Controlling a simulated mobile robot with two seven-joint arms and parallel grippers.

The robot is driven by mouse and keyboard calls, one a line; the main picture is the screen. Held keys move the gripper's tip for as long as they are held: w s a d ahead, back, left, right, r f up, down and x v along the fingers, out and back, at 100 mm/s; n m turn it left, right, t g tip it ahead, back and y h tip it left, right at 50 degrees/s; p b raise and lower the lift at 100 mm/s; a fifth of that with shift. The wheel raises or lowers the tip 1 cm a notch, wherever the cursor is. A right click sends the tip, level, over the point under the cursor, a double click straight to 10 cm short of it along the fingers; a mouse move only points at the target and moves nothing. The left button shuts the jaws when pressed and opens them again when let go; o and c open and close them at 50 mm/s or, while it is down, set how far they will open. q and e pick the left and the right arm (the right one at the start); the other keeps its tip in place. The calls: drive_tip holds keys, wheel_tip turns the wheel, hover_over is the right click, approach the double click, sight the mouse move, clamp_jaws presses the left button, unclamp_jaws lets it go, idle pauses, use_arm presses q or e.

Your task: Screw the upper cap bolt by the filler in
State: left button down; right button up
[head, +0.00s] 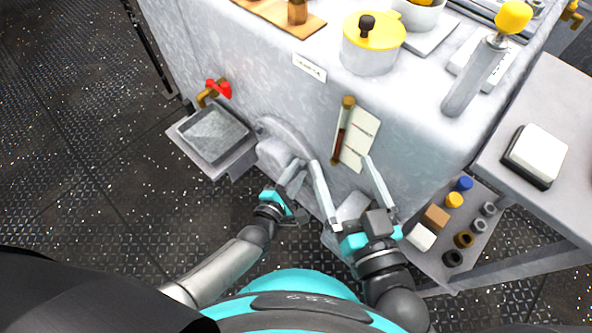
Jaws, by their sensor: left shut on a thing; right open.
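My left gripper (296,168) is shut at the right side of a pale grey rounded housing (273,154) low on the machine's front. What it holds is hidden by its own fingers. I cannot make out the upper cap bolt or its thread. My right gripper (341,163) is open and empty, its long fingers spread in front of the machine's face, below the sight tube (343,131) and its white card (361,139).
A grey drip tray (242,153) hangs under a red-handled tap (219,89) at left. A low shelf at right holds small parts, including a yellow cap (454,200) and a black ring (453,258). A yellow-lidded pot (369,57) stands on top of the machine (262,50).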

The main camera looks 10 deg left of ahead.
use_arm(q)
drive_tip(key=shift+f+m+t, duration=0.1)
drive_tip(key=shift+m+t, duration=0.2)
drive_tip(key=shift+m, duration=0.1)
use_arm(e)
drive_tip(key=shift+s+f, duration=0.1)
use_arm(q)
drive_tip(key=c, duration=0.6)
unclamp_jaws()
drive_tip(key=shift+s, duration=0.1)
drive_tip(key=shift+p+v, duration=0.55)
drive_tip(key=shift+v, duration=0.5)
drive_tip(key=p+v, duration=0.4)
drive_tip(key=v, duration=0.9)
use_arm(e)
drive_tip(key=s+d+f+g+h, duration=0.2)
drive_tip(key=d+f+g+h, duration=0.1)
drive_tip(key=d+g, duration=0.6)
drive_tip(key=shift+s+n+g+h, duration=0.3)
drive_tip(key=shift+h, duration=0.6)
